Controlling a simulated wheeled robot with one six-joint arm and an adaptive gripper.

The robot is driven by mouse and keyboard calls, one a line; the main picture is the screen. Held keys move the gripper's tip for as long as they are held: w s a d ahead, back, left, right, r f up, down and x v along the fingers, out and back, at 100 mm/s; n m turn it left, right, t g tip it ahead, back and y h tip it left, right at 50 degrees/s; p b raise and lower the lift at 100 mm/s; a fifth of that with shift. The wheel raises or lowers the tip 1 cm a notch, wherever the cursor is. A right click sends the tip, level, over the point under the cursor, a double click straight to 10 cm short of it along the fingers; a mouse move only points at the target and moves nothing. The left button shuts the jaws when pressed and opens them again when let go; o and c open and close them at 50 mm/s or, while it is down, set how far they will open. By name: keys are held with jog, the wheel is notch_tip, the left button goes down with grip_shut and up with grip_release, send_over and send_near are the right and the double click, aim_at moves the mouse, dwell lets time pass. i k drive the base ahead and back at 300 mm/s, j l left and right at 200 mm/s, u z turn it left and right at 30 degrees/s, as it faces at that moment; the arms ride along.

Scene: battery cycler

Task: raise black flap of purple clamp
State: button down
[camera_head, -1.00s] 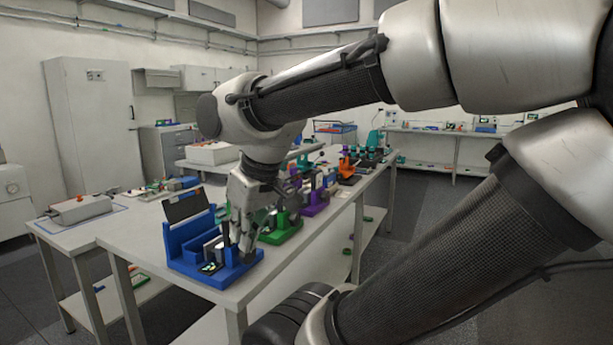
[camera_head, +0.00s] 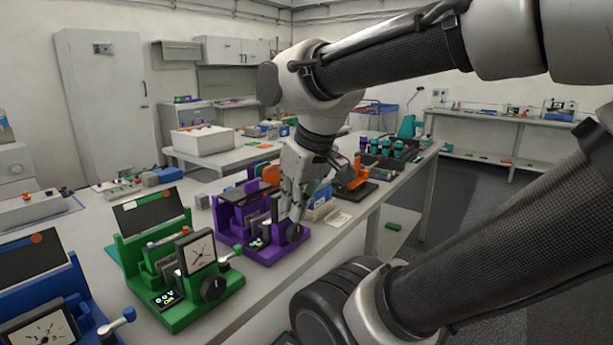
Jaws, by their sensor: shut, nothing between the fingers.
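The purple clamp (camera_head: 277,250) stands on the table, right of the green clamp. It has purple uprights, a small lit display and a black round knob (camera_head: 294,233) at its front right. My gripper (camera_head: 293,218) points down at the right side of the purple clamp, close above the knob. Its fingers are shut with nothing held, and they hide part of the clamp. I cannot tell whether they touch it.
Left of it stand a green clamp (camera_head: 178,318) with its black flap (camera_head: 150,213) tilted up, and a blue clamp (camera_head: 85,318) at the picture edge. An orange device (camera_head: 357,180) and teal-topped items stand farther right. The table's front edge (camera_head: 345,232) is close.

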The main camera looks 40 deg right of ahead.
aim_at(239, 194)
jog(key=i+l, duration=0.1)
jog(key=l, duration=0.5)
jog(key=i+l, duration=0.1)
jog(key=l, duration=0.45)
jog(key=i+l, duration=0.1)
jog(key=l, duration=0.5)
jog(key=i+l, duration=0.1)
jog(key=l, duration=0.45)
